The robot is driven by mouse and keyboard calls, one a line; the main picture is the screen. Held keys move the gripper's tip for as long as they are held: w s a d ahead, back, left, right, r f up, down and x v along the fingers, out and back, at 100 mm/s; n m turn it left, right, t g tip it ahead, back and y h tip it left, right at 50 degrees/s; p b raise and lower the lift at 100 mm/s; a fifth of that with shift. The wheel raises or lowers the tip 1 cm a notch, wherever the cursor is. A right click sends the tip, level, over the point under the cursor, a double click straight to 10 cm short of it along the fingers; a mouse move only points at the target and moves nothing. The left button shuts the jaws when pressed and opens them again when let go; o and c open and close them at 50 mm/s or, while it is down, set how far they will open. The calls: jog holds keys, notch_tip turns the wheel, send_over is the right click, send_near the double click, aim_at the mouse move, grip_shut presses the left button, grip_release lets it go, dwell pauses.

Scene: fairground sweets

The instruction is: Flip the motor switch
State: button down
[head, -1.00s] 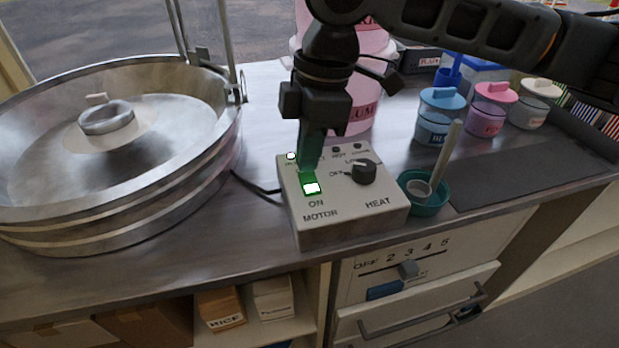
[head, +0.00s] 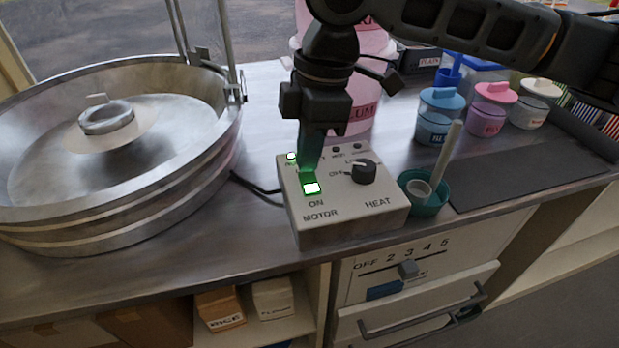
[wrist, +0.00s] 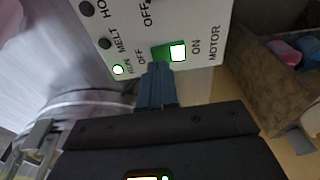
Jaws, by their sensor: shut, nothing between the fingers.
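The motor switch (head: 311,187) is a green lit rocker on the top of a beige control box (head: 345,232). Its bright end is toward the ON label. In the wrist view the switch (wrist: 177,52) also glows green, with the bright end nearest ON. The small RUN lamp (head: 291,156) beside it is lit green. My gripper (head: 308,165) points down at the OFF end of the switch, its fingers shut and empty. In the wrist view the fingertips (wrist: 157,68) are at the switch's OFF end; I cannot tell whether they touch it.
A black heat knob (head: 364,172) stands right of the switch. A large metal bowl (head: 215,150) is on the left, and a pink container (head: 366,127) stands behind my gripper. A teal cup (head: 430,207) with a scoop sits right of the box. A dark mat (head: 530,175) lies bare further right.

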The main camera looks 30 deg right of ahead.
aim_at(308, 175)
jog(key=shift+f+b, duration=0.4)
jog(key=shift+f, duration=0.45)
dwell(0.6)
notch_tip(308, 175, up, 7)
jog(key=p, duration=0.6)
jog(key=shift+p, duration=0.35)
dwell(0.4)
